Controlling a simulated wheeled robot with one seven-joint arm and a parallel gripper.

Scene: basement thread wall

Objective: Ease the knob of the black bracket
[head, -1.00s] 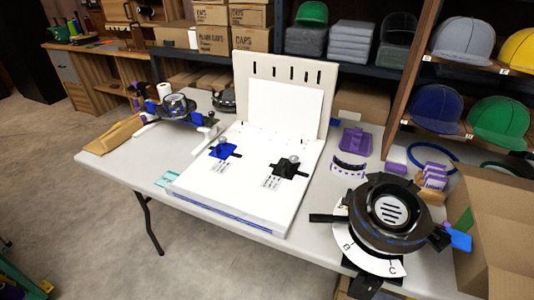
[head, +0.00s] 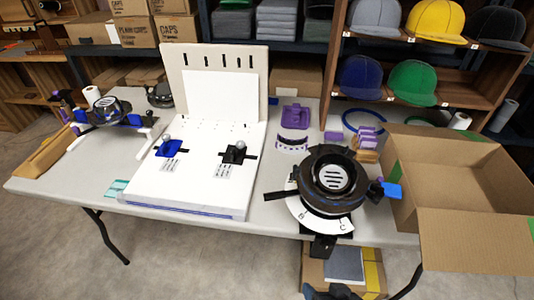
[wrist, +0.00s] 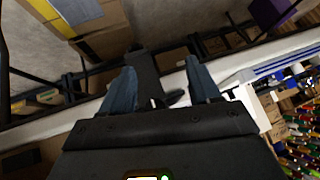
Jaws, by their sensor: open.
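The black bracket (head: 231,156) lies on the white board (head: 196,188) of the fixture on the table, in the head view. Its grey knob (head: 240,145) stands up at its upper right. A blue bracket (head: 167,151) with a similar knob sits to its left on the same board. My gripper (wrist: 160,84) shows in the wrist view with its two blue-grey fingers apart and nothing clearly held between them. The wrist view is tilted and shows the table edge and floor; I cannot make out the black bracket there.
A round black device (head: 333,178) with a white lettered scale stands right of the board. An open cardboard box (head: 450,180) is at the right table end. A purple part (head: 296,116) lies behind. An upright panel (head: 221,60) rises behind the board. The front table edge is close.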

